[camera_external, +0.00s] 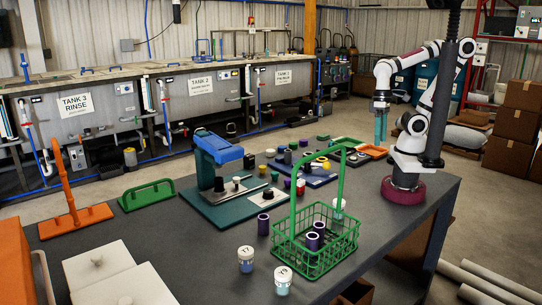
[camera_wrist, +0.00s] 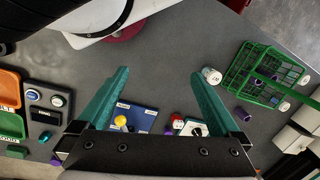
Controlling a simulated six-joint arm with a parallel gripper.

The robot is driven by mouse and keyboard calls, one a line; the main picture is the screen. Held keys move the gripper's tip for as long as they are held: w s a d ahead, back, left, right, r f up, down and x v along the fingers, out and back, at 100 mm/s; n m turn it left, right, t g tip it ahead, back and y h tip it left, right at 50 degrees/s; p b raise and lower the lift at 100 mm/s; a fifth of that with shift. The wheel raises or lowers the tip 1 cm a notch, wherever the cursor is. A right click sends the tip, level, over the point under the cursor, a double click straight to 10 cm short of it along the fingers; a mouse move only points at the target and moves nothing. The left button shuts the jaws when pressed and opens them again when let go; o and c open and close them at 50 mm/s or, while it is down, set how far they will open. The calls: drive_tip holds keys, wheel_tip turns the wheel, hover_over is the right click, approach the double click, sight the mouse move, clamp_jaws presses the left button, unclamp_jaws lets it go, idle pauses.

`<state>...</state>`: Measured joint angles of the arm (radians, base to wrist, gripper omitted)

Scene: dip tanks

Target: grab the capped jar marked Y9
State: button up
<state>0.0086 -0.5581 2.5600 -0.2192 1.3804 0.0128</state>
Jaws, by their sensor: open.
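Several white-capped jars show, and I cannot surely read Y9 on any. In the external view two stand in front of the green basket, a left jar (camera_external: 246,260) and a right jar (camera_external: 283,282). A third jar (camera_external: 339,206) stands behind the basket, partly hidden by it. In the wrist view one jar (camera_wrist: 212,76) is beside the basket's left side, and two more, a lower jar (camera_wrist: 284,106) and an upper jar (camera_wrist: 304,80), are at its right. My gripper (camera_external: 380,138) is open and empty, high above the table; its teal fingers (camera_wrist: 158,76) are wide apart.
The green wire basket (camera_external: 309,261) with a tall handle holds purple cylinders (camera_external: 313,241). Another purple cylinder (camera_external: 263,224) stands outside it. A blue and teal press (camera_external: 218,165) and trays of small parts stand behind. White blocks (camera_external: 120,285) are at front left.

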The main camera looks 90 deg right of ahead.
drive_tip(key=c, duration=0.7)
